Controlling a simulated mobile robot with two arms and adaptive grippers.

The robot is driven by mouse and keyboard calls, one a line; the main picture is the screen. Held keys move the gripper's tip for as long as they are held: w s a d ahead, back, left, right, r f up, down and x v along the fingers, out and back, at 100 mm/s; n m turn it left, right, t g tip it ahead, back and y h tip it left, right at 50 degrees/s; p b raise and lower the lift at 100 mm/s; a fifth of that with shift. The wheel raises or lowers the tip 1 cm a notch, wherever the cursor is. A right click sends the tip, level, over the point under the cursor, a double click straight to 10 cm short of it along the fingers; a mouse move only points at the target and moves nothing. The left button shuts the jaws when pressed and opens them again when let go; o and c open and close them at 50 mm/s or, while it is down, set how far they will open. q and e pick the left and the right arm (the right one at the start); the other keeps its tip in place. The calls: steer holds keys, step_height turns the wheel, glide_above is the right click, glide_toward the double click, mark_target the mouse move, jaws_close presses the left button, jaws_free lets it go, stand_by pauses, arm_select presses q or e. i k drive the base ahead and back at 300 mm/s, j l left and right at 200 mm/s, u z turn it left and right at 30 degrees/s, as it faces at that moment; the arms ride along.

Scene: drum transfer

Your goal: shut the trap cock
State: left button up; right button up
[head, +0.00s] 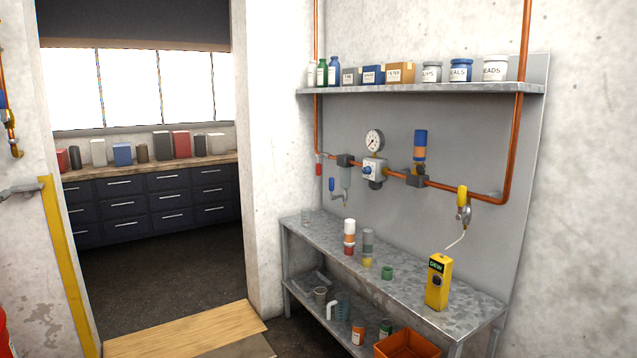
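Copper pipework runs across the grey wall panel, and no label in view marks a trap cock. A small tap with an upright blue lever (331,184) hangs low at the left, near a grey filter bowl (345,175). A cock with an upright yellow lever (462,197) sits at the right, with a pale hose running down to the yellow DEW meter (438,284). A red fitting (319,167) is on the left pipe. I cannot tell which cock is the trap cock. Neither of my grippers is in view.
A metal bench (405,290) stands below the panel, with jars and cartridges on top. An orange crate (407,344) is low in front. A shelf (420,89) with bottles and boxes is above. A doorway at left opens onto dark drawers (150,200).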

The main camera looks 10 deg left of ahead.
mark_target(332, 180)
steer(key=i+j, duration=1.35)
steer(key=j, duration=0.15)
steer(key=i+l, duration=0.2)
steer(key=i, duration=0.3)
steer(key=i+l, duration=0.2)
steer(key=i, duration=0.3)
